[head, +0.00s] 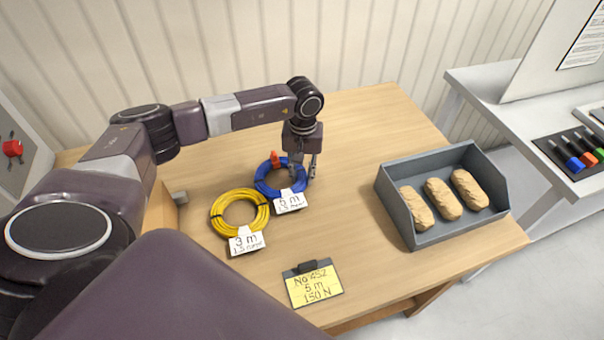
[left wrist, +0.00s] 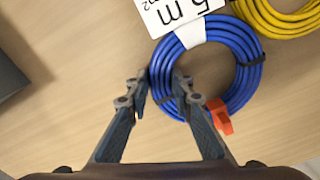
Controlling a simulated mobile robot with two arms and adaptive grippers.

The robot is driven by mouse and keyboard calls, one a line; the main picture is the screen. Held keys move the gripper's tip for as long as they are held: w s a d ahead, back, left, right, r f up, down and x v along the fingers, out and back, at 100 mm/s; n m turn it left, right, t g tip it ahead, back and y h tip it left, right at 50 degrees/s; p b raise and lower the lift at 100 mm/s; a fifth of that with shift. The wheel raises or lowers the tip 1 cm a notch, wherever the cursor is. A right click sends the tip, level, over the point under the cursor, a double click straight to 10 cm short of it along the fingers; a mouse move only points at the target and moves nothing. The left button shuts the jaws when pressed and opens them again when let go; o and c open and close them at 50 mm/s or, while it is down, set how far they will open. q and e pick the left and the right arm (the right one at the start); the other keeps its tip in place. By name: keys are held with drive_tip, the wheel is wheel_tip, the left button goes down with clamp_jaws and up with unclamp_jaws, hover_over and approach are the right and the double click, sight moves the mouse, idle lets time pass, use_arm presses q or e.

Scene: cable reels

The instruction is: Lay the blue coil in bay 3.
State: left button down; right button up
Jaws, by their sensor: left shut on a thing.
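The blue coil (head: 260,180) lies on the wooden table, with an orange clip (head: 275,159) and a white tag (head: 290,202). In the left wrist view the blue coil (left wrist: 250,85) has dark ties, and its tag (left wrist: 178,12) reads 5 m. My left gripper (head: 303,172) points down at the coil's right side. In the left wrist view my left gripper (left wrist: 163,82) has one finger outside the ring and one inside, shut on its strand. The coil appears to rest on the table. My right gripper is not in view. I see no bay marked 3.
A yellow coil (head: 218,212) with a white tag lies close beside the blue one. A yellow card (head: 313,287) lies near the front edge. A grey open bin (head: 400,222) holding three brown, loaf-like things stands to the right. The table between coils and bin is clear.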

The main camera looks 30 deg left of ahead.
use_arm(q)
drive_tip(key=c, duration=1.7)
unclamp_jaws()
